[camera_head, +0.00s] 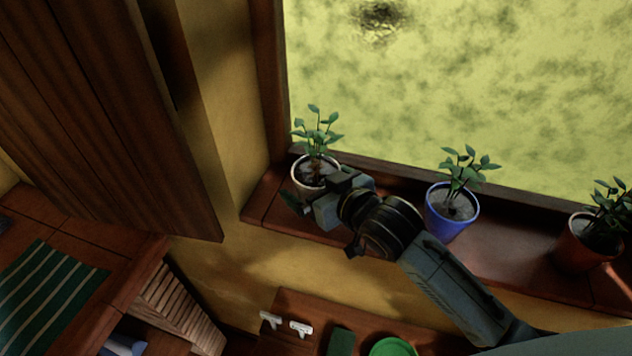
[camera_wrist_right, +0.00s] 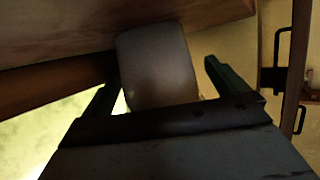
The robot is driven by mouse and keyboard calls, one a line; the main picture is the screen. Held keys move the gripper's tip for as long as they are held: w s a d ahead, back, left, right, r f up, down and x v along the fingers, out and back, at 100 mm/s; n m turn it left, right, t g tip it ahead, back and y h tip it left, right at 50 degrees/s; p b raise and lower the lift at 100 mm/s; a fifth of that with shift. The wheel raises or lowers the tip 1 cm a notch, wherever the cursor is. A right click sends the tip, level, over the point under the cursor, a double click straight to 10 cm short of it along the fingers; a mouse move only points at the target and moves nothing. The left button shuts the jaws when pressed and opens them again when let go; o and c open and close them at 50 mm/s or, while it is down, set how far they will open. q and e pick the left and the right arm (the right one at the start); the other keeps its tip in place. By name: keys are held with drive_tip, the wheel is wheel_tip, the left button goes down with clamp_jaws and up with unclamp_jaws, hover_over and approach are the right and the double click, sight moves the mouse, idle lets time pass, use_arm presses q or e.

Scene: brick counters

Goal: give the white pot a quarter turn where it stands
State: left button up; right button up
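The white pot (camera_head: 301,187) holds a leafy green plant and stands upright at the left end of the windowsill. My right gripper (camera_head: 306,198) is at the pot's near side and hides part of it. In the right wrist view the pot (camera_wrist_right: 158,62) shows as a pale rounded shape between the two dark green fingers. The fingers of the right gripper (camera_wrist_right: 162,76) are apart, with a gap visible on each side of the pot. How deep the pot sits between them is hard to tell. My left gripper is not in view.
A blue pot (camera_head: 440,222) with a plant stands to the right on the windowsill (camera_head: 505,248), behind my right arm. A terracotta pot (camera_head: 577,250) stands farther right. A brown wooden panel (camera_head: 120,120) is at left. A green round dish (camera_head: 393,347) lies below.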

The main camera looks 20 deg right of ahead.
drive_tip(key=shift+f, duration=0.15)
drive_tip(key=shift+s+d, duration=0.15)
drive_tip(key=shift+s, duration=0.3)
drive_tip(key=v, duration=1)
drive_tip(key=shift+s+r, duration=0.15)
drive_tip(key=shift+r, duration=0.15)
drive_tip(key=shift+s+d+r+p, duration=0.15)
drive_tip(key=shift+s+r+p, duration=0.15)
drive_tip(key=shift+p, duration=0.3)
drive_tip(key=shift+s+d+r+p, duration=0.15)
drive_tip(key=shift+s+d+p, duration=0.1)
drive_tip(key=shift+s+p, duration=0.3)
